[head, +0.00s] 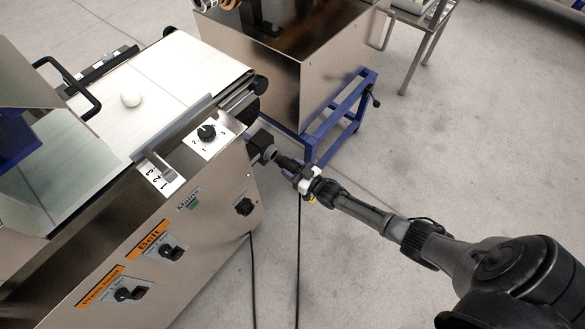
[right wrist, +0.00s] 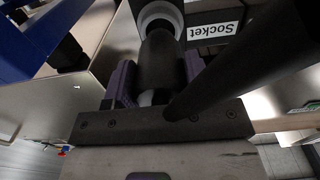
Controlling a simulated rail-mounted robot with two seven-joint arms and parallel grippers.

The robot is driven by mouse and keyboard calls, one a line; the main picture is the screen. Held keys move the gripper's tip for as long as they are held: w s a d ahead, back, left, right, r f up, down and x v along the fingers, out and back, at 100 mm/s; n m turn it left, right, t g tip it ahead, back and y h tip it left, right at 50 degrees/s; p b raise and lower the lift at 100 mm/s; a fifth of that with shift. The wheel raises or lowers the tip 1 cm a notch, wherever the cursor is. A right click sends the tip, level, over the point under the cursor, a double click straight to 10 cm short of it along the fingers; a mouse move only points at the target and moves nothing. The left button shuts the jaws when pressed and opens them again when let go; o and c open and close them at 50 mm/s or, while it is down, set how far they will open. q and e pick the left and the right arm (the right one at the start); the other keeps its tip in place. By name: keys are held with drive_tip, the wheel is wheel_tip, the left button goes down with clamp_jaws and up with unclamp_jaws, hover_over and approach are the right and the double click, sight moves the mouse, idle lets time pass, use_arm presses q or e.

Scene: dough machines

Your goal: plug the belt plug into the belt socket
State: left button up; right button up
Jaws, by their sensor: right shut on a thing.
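The belt socket (head: 268,152) is a dark box with a grey round collar on the machine's right end. In the right wrist view its grey collar (right wrist: 160,14) is at the top, beside an upside-down "Socket" label. My right gripper (head: 303,178) is shut on the dark belt plug (head: 287,162), whose front end points at the collar. In the right wrist view the plug (right wrist: 160,62) sits between the purple fingers, its front end at the collar's opening. I cannot tell how deep it sits. A black cable hangs below the plug. My left gripper is not in view.
A steel bin on a blue frame (head: 335,125) stands close behind the socket. The floor at right is clear.

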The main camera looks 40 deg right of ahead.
sight(285, 163)
drive_tip(key=shift+w, duration=0.2)
drive_tip(key=shift+w+a, duration=0.1)
drive_tip(key=shift+w, duration=0.25)
drive_tip(key=shift+w+a+b, duration=0.2)
drive_tip(key=shift+w+b, duration=0.6)
drive_tip(key=shift+w, duration=0.35)
drive_tip(key=o, duration=1.3)
drive_tip(key=shift+o, duration=0.2)
drive_tip(key=shift+s+d+p, duration=0.1)
drive_tip(key=shift+s+p, duration=0.25)
drive_tip(key=shift+s, duration=0.1)
